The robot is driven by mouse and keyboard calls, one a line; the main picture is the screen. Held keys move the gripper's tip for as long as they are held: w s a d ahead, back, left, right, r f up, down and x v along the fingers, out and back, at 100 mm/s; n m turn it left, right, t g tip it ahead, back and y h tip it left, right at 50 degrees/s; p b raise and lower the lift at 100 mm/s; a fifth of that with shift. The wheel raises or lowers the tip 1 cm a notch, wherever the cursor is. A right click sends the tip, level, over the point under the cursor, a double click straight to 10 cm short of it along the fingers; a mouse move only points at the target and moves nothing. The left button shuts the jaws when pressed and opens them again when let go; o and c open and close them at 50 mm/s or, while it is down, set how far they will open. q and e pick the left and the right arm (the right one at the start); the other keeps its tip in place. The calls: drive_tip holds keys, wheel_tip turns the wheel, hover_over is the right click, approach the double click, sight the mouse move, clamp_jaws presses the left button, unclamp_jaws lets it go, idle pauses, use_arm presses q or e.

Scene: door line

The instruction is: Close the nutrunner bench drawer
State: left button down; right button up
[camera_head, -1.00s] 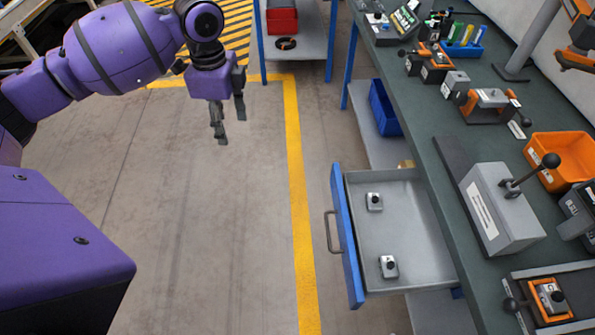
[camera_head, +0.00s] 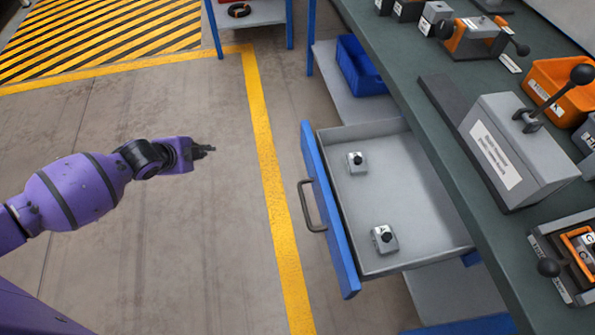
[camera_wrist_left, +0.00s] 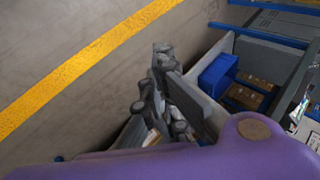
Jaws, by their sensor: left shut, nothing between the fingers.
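The drawer (camera_head: 390,195) under the bench is pulled out, with a blue front (camera_head: 330,210) and a grey bar handle (camera_head: 308,207) facing left. Two small grey parts with black knobs (camera_head: 356,162) (camera_head: 384,238) lie in it. My left gripper (camera_head: 208,150) is shut and empty, to the left of the drawer front and apart from it, pointing right towards the bench. The gripper fingers also show in the left wrist view (camera_wrist_left: 165,70). My right gripper is not in view.
The green-topped bench (camera_head: 420,110) carries a grey lever press (camera_head: 515,150), orange fixtures and an orange bin (camera_head: 562,95). A blue bin (camera_head: 360,68) sits on the lower shelf. The floor between my left arm and the drawer is clear, crossed by a yellow line (camera_head: 270,180).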

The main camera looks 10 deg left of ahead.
use_arm(q)
drive_tip(key=w+d+m+t+h+b, duration=0.2)
drive_tip(key=d+m+t+h, duration=0.1)
drive_tip(key=m+g+h+b, duration=0.1)
drive_tip(key=m+g+h, duration=0.3)
drive_tip(key=m+h, duration=0.9)
approach(309, 164)
drive_tip(key=x, duration=0.6)
drive_tip(key=shift+r+p, duration=0.3)
drive_tip(key=shift+w+d, duration=0.1)
drive_tip(key=shift+d, duration=0.3)
drive_tip(key=shift+d, duration=0.1)
